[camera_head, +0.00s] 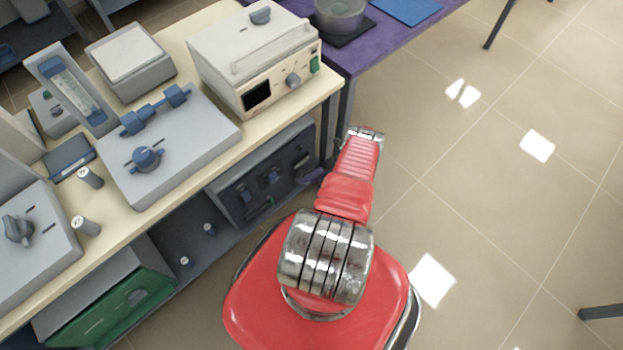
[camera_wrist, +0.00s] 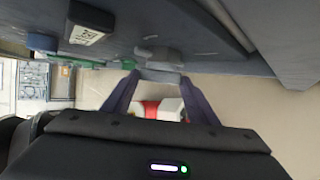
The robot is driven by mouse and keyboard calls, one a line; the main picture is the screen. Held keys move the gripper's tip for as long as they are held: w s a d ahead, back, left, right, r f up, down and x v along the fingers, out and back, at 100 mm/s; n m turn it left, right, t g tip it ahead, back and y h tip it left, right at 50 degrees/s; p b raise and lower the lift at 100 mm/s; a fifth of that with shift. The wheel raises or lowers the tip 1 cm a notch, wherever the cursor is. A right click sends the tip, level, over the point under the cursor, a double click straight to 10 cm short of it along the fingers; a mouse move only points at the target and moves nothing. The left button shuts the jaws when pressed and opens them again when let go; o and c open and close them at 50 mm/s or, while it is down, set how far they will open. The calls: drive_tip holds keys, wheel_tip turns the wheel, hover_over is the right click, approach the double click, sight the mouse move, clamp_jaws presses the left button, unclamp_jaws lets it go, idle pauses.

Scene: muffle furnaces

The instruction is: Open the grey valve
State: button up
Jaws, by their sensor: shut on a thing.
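In the wrist view, my gripper (camera_wrist: 160,80) has its two dark fingers on either side of a small rounded grey valve handle (camera_wrist: 161,67) and is shut on it. The handle stands out from a dark grey panel along the top of the picture. The dark panel unit (camera_head: 262,178) on that shelf carries blue knobs and faces the arm. How far the valve is turned cannot be told.
In the wrist view, a dark block with a white label (camera_wrist: 85,35) and a green part (camera_wrist: 84,63) are to the left. In the head view, a cream bench (camera_head: 215,165) with devices stands above the shelf. A purple table (camera_head: 375,45) adjoins it.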

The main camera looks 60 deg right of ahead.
drive_tip(key=shift+d, duration=0.25)
drive_tip(key=o, duration=0.7)
drive_tip(key=shift+c, duration=0.2)
drive_tip(key=o, duration=0.4)
drive_tip(key=shift+a, duration=0.15)
drive_tip(key=v, duration=1.3)
drive_tip(key=shift+s+d+r, duration=0.15)
drive_tip(key=shift+s+d, duration=0.1)
